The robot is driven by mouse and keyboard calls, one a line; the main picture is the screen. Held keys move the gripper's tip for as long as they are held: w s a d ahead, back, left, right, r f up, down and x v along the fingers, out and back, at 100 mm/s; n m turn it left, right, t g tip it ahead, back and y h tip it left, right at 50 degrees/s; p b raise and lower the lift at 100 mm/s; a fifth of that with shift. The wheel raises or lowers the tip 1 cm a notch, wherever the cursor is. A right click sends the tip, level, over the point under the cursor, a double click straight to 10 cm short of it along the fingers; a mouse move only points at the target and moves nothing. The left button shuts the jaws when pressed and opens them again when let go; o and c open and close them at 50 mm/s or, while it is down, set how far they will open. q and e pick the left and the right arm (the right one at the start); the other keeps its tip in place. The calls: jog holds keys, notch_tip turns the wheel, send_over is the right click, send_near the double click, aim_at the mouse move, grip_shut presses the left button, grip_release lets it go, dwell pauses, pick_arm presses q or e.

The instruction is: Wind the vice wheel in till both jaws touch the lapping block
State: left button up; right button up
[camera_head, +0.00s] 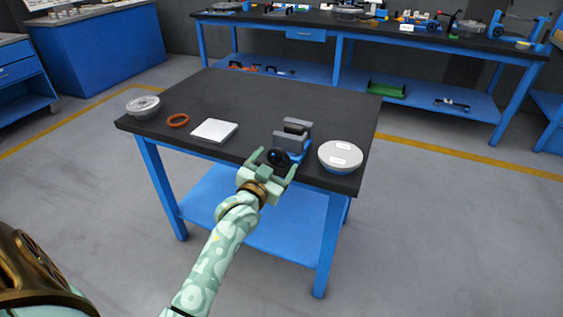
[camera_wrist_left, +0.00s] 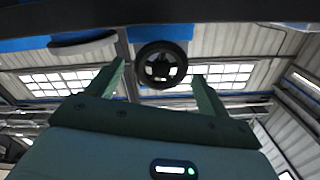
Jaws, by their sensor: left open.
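The vice (camera_head: 289,140) stands at the front right of the dark table, with grey jaws on a blue base. I cannot clearly make out the lapping block between the jaws. The black vice wheel (camera_head: 278,157) faces the front edge. My left gripper (camera_head: 275,163) is open, its two fingers pointing at the wheel from the front. In the left wrist view the wheel (camera_wrist_left: 162,65) shows between the open fingers (camera_wrist_left: 160,75), with a gap on both sides; contact is not visible. My right gripper is not in view.
The back of the table is clear.

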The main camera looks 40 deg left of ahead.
pick_arm(q)
jog(key=shift+b+x, duration=0.35)
jog(key=shift+x, duration=1.1)
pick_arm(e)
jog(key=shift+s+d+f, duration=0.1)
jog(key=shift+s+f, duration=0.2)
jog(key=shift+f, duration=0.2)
